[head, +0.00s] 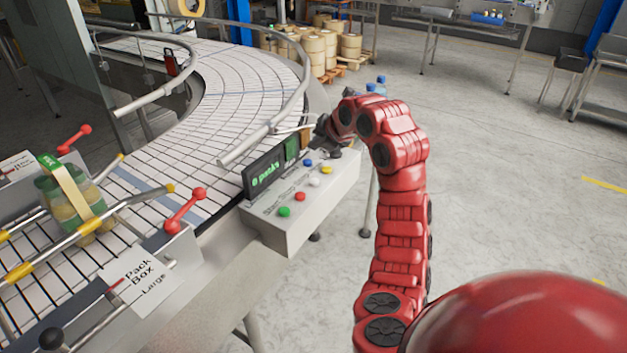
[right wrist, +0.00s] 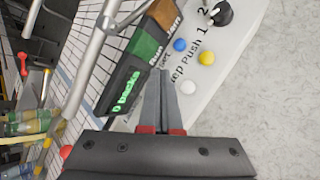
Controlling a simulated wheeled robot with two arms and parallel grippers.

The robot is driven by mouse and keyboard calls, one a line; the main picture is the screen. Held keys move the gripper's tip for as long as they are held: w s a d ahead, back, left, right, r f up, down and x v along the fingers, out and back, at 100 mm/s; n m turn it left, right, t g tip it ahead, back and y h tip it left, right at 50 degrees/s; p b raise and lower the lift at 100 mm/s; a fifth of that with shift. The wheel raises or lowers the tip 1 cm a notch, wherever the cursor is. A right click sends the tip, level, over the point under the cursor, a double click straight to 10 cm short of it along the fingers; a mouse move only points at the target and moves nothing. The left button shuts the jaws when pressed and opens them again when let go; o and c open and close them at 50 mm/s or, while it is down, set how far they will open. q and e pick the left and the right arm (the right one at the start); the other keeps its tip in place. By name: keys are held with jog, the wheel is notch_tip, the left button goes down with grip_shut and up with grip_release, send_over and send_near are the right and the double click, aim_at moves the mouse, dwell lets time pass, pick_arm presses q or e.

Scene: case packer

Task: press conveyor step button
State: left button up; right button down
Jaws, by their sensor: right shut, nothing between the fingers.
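The grey control box (head: 300,215) stands beside the conveyor. It bears blue (head: 308,162), yellow (head: 326,169), white (head: 314,183), red (head: 299,196) and green (head: 285,211) buttons. My right gripper (head: 321,133) is over the box's far end, small and partly hidden by its arm. In the right wrist view its fingers (right wrist: 163,76) are shut and empty, over the panel. The white button (right wrist: 187,87) shows just right of them, with blue (right wrist: 180,45) and yellow (right wrist: 206,58) farther up. Contact with any button cannot be told. My left gripper is out of view.
A display (head: 264,177) reading "0 packs" rises along the box's conveyor side. A black knob (right wrist: 222,12) sits at the panel's far end. The curved conveyor (head: 235,85) has metal guide rails.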

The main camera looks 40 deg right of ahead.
jog(key=f, duration=0.2)
send_over(316, 183)
notch_tip(316, 183, down, 5)
jog(key=shift+r+b, duration=0.1)
jog(key=shift+b, duration=0.2)
jog(key=shift+f+b, duration=0.6)
jog(key=shift+f, duration=0.2)
jog(key=shift+r, duration=0.1)
dwell(1.0)
jog(key=shift+f+b, duration=0.45)
jog(key=shift+b, duration=0.3)
